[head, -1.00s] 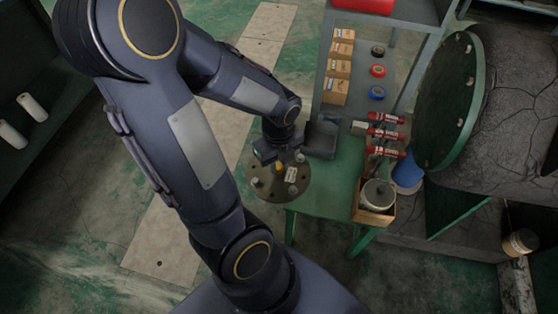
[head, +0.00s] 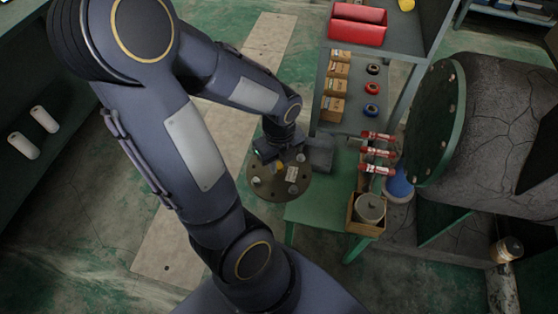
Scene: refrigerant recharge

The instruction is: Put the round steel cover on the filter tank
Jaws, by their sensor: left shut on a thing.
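The round steel cover (head: 264,188) is a brownish disc with several bolts or studs near its rim and a small pale label. My left gripper (head: 278,163) is above it, shut on its middle part; the fingertips are partly hidden. The cover overlaps the left edge of the green table in the head view; I cannot tell whether it touches the table. A large dark, cracked cylinder at the right, seemingly the filter tank (head: 500,130), has a green round flange (head: 436,120) with bolts facing left. My right gripper is not in view.
The green table (head: 322,207) holds a grey block (head: 319,153), red-labelled tubes (head: 377,153) and a wooden box (head: 364,228) with a round can (head: 370,208). A shelf behind holds cartons (head: 332,108), tape rolls (head: 372,89) and red bins (head: 357,25). A blue bucket (head: 398,186) stands below the flange.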

